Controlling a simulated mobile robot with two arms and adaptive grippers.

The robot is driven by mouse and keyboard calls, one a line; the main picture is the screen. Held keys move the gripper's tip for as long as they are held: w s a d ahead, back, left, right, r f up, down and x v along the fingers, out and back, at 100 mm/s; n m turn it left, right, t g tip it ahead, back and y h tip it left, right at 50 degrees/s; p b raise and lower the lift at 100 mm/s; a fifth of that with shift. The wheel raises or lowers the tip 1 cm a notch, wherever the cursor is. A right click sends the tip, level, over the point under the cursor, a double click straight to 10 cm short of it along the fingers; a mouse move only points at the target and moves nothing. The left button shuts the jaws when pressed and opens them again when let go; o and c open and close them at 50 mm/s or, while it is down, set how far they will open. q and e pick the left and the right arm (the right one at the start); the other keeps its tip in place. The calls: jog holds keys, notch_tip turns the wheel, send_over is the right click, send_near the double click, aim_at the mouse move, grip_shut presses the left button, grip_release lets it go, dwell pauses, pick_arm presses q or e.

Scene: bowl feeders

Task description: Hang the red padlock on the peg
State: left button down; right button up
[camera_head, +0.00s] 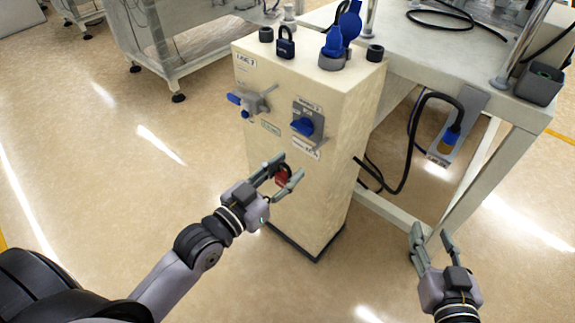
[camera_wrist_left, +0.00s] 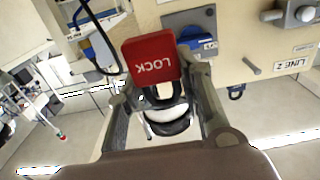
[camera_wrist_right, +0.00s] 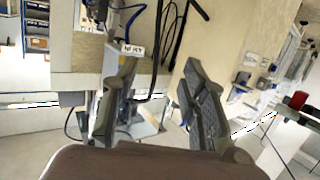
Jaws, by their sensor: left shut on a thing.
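The red padlock (camera_head: 284,177) is held between the fingertips of my left gripper (camera_head: 280,172), in front of the lower front face of the cream cabinet (camera_head: 310,205). In the left wrist view the padlock (camera_wrist_left: 152,57) shows its white LOCK lettering upside down, with its dark shackle towards my palm. A short grey peg (camera_wrist_left: 251,65) sticks out of the cabinet face to the right of the padlock, apart from it. I cannot make out the peg in the head view. My right gripper (camera_head: 432,240) is open and empty, right of the cabinet.
The cabinet face carries a lever handle (camera_head: 252,100) and a blue rotary switch (camera_head: 304,126). A dark blue padlock (camera_head: 286,47) and other small parts stand on its top. A work table (camera_head: 430,60) with hanging black cables is at the right. Open floor lies in front.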

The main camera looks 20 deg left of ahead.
pick_arm(q)
jog(key=shift+s+d+f, duration=0.1)
jog(key=shift+s+f, duration=0.25)
jog(key=shift+f, duration=0.25)
jog(key=shift+b+x, duration=0.8)
jog(key=shift+x, duration=1.9)
pick_arm(e)
notch_tip(320, 180, up, 7)
jog(key=t+y, duration=0.1)
jog(key=t, duration=0.2)
jog(key=shift+a+t, duration=0.35)
jog(key=shift+t, duration=0.05)
jog(key=shift+s+r, duration=0.1)
jog(key=shift+s, duration=0.05)
pick_arm(q)
jog(key=shift+w, duration=0.1)
jog(key=shift+w, duration=0.15)
pick_arm(e)
jog(key=shift+d+f+g, duration=0.15)
jog(key=shift+f+g, duration=0.25)
jog(key=shift+f, duration=0.45)
